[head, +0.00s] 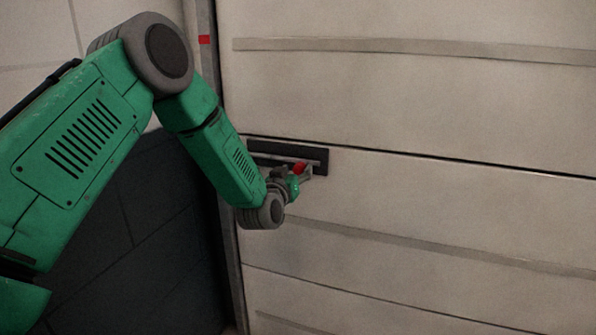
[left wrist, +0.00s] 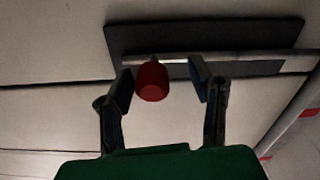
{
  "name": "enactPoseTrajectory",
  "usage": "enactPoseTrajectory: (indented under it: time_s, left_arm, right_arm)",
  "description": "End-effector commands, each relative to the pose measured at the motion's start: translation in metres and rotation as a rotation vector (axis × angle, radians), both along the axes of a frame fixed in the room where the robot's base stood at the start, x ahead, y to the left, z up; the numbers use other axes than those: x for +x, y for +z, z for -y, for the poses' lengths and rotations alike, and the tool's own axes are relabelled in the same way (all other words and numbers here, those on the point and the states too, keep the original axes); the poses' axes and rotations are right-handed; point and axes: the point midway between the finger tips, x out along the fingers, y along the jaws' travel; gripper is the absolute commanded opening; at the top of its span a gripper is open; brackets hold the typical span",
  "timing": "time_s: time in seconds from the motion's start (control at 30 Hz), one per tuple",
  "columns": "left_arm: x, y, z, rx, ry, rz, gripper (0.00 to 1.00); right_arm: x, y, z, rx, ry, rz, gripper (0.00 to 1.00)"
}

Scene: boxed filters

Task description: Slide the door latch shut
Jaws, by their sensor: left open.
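The door latch is a metal bolt on a dark plate (head: 318,156) set on a pale panelled door (head: 420,105). A red knob (head: 299,167) sticks out from the bolt. My left gripper (head: 302,177) is at the latch and partly covers it in the head view. In the left wrist view, the red knob (left wrist: 152,82) lies between the open fingers of my left gripper (left wrist: 163,85), nearer the left finger. The bolt (left wrist: 240,64) runs across the plate and past its right edge. I cannot tell whether the left finger touches the knob. My right gripper is not in view.
A metal door frame post (head: 228,255) stands left of the door, with a red mark (head: 205,39) near its top. A dark tiled wall (head: 140,235) is behind my left arm. The door face right of the latch is clear.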

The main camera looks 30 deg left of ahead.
Motion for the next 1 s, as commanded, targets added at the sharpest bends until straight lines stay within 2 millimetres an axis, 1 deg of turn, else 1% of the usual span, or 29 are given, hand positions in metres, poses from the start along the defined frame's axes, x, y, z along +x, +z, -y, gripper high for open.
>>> enactPoseTrajectory:
  time_s: [0.03,0.13,0.4,0.43,0.47,0.5,0.57,0.7,0.77,1.0]
  left_arm:
    - [0.004,0.0,0.0,0.001,0.0,0.001,0.48]
    - [0.009,0.001,0.001,0.002,-0.001,0.0,0.48]
    - [0.011,0.001,-0.001,0.001,-0.001,0.0,0.48]
    - [0.011,0.0,-0.001,0.001,-0.001,0.0,0.44]
    - [0.011,0.0,-0.002,0.0,-0.001,0.0,0.34]
    - [0.011,0.0,-0.002,0.0,-0.001,0.0,0.2]
    - [0.011,0.0,-0.002,0.0,-0.001,-0.001,0.0]
    - [0.011,0.0,-0.002,0.0,-0.002,-0.002,0.0]
    - [0.01,0.0,-0.006,0.0,0.0,-0.002,0.0]
    - [0.0,-0.001,-0.049,-0.001,0.002,-0.003,0.0]
  right_arm:
    - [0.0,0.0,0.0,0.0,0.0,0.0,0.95]
    - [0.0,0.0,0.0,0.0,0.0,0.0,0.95]
    - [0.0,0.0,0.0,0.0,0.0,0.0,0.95]
    - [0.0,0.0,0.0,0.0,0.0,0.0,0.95]
    - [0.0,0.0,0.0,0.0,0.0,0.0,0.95]
    - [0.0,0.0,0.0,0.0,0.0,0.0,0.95]
    - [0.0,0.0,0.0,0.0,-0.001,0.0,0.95]
    - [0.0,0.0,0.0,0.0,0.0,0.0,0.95]
    - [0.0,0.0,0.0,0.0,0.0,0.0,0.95]
    - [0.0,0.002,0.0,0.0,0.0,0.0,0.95]
